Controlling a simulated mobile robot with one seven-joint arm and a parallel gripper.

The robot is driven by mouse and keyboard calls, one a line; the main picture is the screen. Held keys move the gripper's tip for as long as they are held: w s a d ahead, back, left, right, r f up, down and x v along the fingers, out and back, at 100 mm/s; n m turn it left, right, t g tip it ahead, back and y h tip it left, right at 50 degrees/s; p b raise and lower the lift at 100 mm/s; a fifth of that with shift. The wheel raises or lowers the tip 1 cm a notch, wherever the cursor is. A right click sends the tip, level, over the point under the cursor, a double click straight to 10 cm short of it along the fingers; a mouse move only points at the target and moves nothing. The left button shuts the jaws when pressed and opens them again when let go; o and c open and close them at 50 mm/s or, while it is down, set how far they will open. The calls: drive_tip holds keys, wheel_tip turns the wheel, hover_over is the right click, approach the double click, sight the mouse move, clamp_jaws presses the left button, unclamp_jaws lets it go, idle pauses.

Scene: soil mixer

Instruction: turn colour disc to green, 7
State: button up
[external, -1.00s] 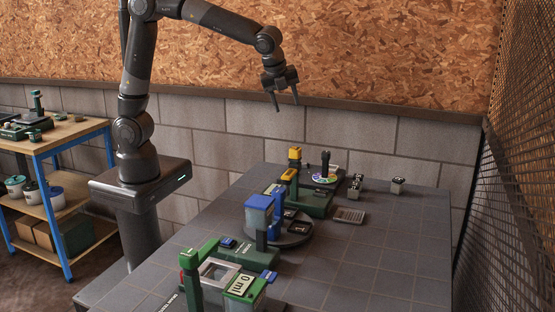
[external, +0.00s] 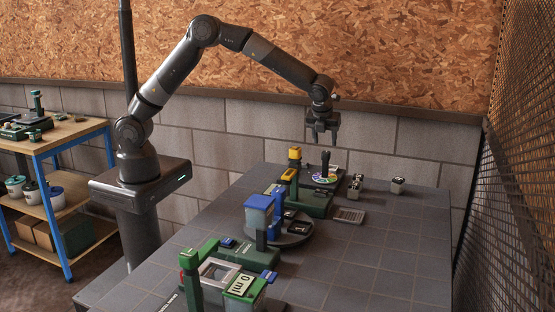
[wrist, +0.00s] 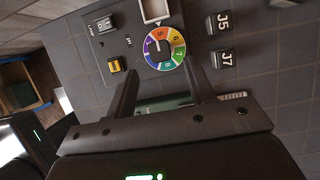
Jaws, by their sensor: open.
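The colour disc (wrist: 164,47) shows in the wrist view as a ring of coloured, numbered segments around a dark centre. Orange is near the top by a small white mark, and green is at the lower right; the numbers are small. In the external view the disc (external: 325,179) lies flat at the far end of the table, with a black upright knob (external: 325,160) on it. My gripper (external: 322,141) is open and empty, pointing down above the knob and apart from it. In the wrist view its fingers (wrist: 160,75) are spread just below the disc.
Blocks marked J5 (wrist: 219,23) and J7 (wrist: 222,61) stand right of the disc in the wrist view. A yellow-topped post (external: 295,154) and a blue-lidded container (external: 262,208) stand nearby.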

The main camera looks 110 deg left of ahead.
sight(326, 153)
drive_tip(key=x, duration=0.6)
drive_tip(key=shift+f, duration=0.1)
drive_tip(key=shift+c, duration=0.2)
drive_tip(key=c, duration=0.9)
drive_tip(key=shift+c, duration=0.2)
